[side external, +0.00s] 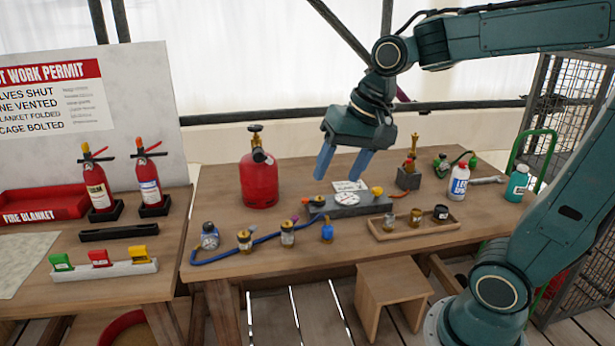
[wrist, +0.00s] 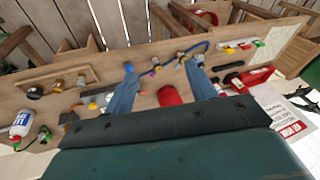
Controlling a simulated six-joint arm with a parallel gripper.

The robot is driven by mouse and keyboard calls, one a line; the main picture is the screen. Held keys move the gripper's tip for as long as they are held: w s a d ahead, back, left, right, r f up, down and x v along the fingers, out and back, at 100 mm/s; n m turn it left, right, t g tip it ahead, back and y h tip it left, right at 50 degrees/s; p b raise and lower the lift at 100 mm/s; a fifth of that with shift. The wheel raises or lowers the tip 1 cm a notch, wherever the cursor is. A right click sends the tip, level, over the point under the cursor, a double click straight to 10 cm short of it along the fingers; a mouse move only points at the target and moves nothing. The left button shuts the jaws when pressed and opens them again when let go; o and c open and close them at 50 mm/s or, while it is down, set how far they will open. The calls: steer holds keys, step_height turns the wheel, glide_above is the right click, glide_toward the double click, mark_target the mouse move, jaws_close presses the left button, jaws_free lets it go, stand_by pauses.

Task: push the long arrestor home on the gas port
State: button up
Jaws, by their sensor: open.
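My gripper (side external: 340,175) is open and empty, its two blue fingers pointing down above the grey block (side external: 372,204) near the middle of the bench. In the wrist view the fingers (wrist: 160,66) are spread apart with the bench between them.
A red gas cylinder (side external: 259,182) stands behind left of my gripper. A blue hose (side external: 262,241) runs along the front. A wooden tray (side external: 450,224) holds small brass and dark parts. A brass-topped item on a dark block (side external: 408,180) and bottles (side external: 458,184) stand right.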

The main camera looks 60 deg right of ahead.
steer(key=w+d+f+m+g+y, duration=0.1)
steer(key=w+d+f+m, duration=0.2)
steer(key=w+m, duration=0.15)
steer(key=w+d+f+m, duration=0.2)
steer(key=w+d+m, duration=0.1)
steer(key=w, duration=0.3)
steer(key=m+g+y, duration=0.1)
steer(key=m+y, duration=0.1)
steer(key=m, duration=0.6)
glide_toward(286, 233)
step_height(286, 233, up, 2)
steer(key=d, duration=0.3)
steer(key=shift+w+a+r, duration=0.15)
steer(key=shift+w+r, duration=0.1)
steer(key=shift+w, duration=0.05)
steer(key=shift+x, duration=4.35)
steer(key=shift+s+a, duration=0.1)
steer(key=shift+a, duration=0.05)
steer(key=shift+x, duration=2.55)
steer(key=shift+a, duration=0.15)
steer(key=shift+c, duration=0.3)
